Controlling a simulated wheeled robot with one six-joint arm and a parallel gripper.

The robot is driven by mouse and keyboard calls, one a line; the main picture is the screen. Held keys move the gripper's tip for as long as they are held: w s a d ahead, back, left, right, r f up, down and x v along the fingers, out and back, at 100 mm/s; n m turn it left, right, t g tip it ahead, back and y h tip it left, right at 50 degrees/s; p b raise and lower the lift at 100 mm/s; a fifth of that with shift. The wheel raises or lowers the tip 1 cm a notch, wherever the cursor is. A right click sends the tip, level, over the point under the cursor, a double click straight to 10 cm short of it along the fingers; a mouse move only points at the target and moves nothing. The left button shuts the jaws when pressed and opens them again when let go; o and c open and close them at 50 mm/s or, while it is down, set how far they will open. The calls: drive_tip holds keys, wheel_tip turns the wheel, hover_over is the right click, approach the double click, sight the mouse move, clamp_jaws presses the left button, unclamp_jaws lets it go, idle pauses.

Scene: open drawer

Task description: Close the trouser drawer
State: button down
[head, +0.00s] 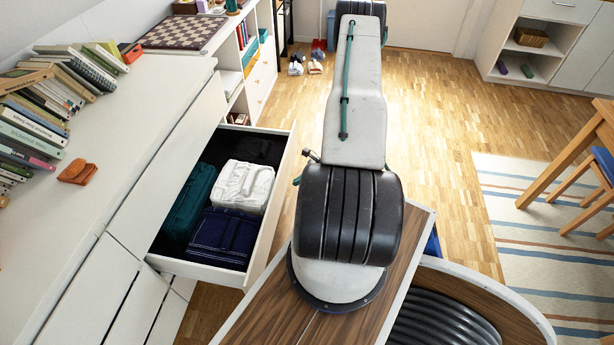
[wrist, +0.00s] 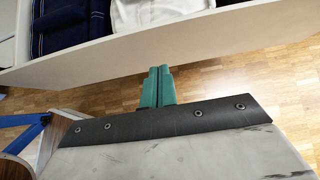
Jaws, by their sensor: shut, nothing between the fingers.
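The trouser drawer (head: 272,215) is pulled out of the white cabinet on the left in the head view. It holds folded clothes: a white stack (head: 241,187), a navy stack (head: 224,238), a teal stack (head: 188,203) and a dark one at the back. In the wrist view the drawer's front panel (wrist: 200,45) runs across the upper part, with navy and white cloth behind it. My gripper (wrist: 158,70) has its green fingers together and empty, pointing at the panel's lower edge; whether they touch it I cannot tell. The head view does not show the fingers.
The cabinet top (head: 130,130) carries books (head: 45,115) and a chessboard (head: 183,33). Shoes (head: 305,65) lie on the floor at the back. A striped rug (head: 540,245) and a wooden chair (head: 590,165) are at the right. The wooden floor (head: 440,120) between is clear.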

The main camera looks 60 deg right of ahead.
sight(278, 185)
drive_tip(key=w, duration=0.1)
drive_tip(key=w+a+f, duration=0.1)
drive_tip(key=w, duration=0.1)
drive_tip(key=w+a, duration=0.1)
drive_tip(key=w, duration=0.1)
drive_tip(key=shift+w+f, duration=0.1)
drive_tip(key=shift+f, duration=0.2)
drive_tip(key=shift+a, duration=0.1)
